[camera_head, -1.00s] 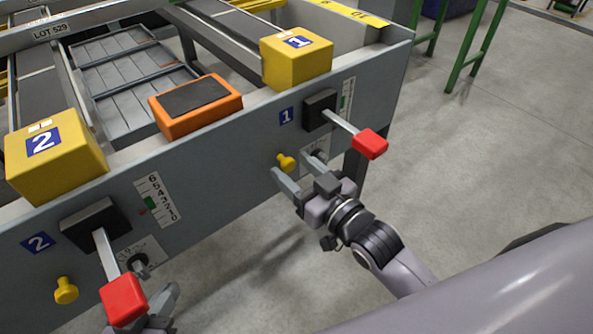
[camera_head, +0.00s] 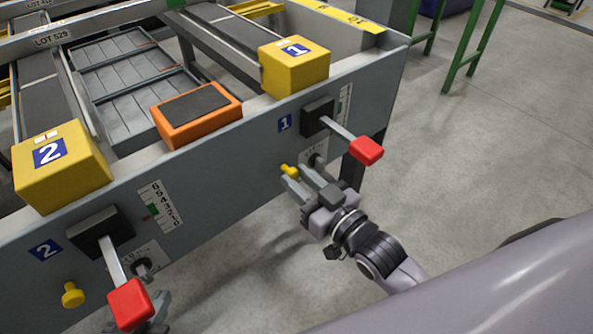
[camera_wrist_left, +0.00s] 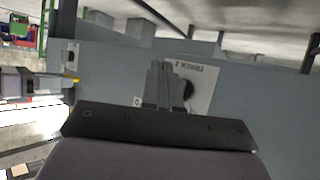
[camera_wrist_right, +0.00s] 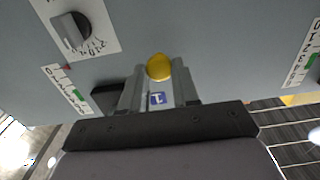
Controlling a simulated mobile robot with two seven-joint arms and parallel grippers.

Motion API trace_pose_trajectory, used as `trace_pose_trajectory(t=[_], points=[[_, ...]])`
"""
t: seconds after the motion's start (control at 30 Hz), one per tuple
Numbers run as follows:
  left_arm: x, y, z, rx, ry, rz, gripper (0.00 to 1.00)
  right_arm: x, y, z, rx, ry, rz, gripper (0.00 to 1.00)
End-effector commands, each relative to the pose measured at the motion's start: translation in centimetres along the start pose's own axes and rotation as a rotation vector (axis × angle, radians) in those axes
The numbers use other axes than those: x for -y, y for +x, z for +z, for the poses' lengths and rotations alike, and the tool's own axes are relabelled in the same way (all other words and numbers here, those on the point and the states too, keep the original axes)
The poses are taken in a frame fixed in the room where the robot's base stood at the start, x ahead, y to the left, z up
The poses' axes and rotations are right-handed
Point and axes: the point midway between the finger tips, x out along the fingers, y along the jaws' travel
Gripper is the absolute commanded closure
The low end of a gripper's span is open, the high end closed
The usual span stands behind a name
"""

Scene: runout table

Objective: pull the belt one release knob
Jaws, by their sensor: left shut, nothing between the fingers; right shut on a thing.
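The belt one release knob (camera_head: 290,171) is yellow and sits on the grey front panel, below the blue "1" label (camera_head: 285,123). My right gripper (camera_head: 303,179) is shut on this knob, which shows between the fingertips in the right wrist view (camera_wrist_right: 159,67). My left gripper (camera_head: 150,311) is low at the left, partly hidden behind the red belt two lever handle (camera_head: 130,303). In the left wrist view its fingers (camera_wrist_left: 165,85) are together and empty, in front of a plate with a dark dial (camera_wrist_left: 189,90).
The belt one lever's red handle (camera_head: 366,151) juts out just above my right gripper. A second yellow knob (camera_head: 73,294) is at the lower left. Yellow boxes 1 (camera_head: 294,67) and 2 (camera_head: 62,167) and an orange box (camera_head: 197,114) line the panel top.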

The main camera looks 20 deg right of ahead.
Motion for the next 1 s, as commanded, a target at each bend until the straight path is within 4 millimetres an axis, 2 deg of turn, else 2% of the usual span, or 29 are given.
trace_pose_trajectory(t=[0.2, 0.23, 0.3, 0.67, 0.77, 1.0], points=[[0.0, 0.0, 0.0, 0.0, 0.001, 0.001, 1.0, 0.1, -0.2, 0.2, 0.003, 0.0, -0.002, 1.0], [0.0, 0.0, 0.0, 0.0, 0.001, 0.001, 1.0, 0.1, -0.2, 0.2, 0.003, 0.0, -0.002, 0.67], [0.0, 0.0, 0.0, -0.001, 0.001, 0.001, 1.0, 0.1, -0.2, 0.2, 0.003, 0.0, -0.002, 0.44], [0.0, 0.0, -0.1, -0.001, 0.0, 0.001, 1.0, 0.0, -0.4, 0.1, 0.002, 0.0, -0.001, 0.44], [0.0, -0.1, -0.3, -0.001, 0.003, -0.001, 1.0, 0.0, -1.1, 0.1, 0.003, 0.0, 0.0, 0.44], [0.3, -0.4, -0.6, 0.001, 0.009, -0.012, 1.0, 0.1, -4.3, 0.1, 0.005, 0.001, -0.001, 0.44]])
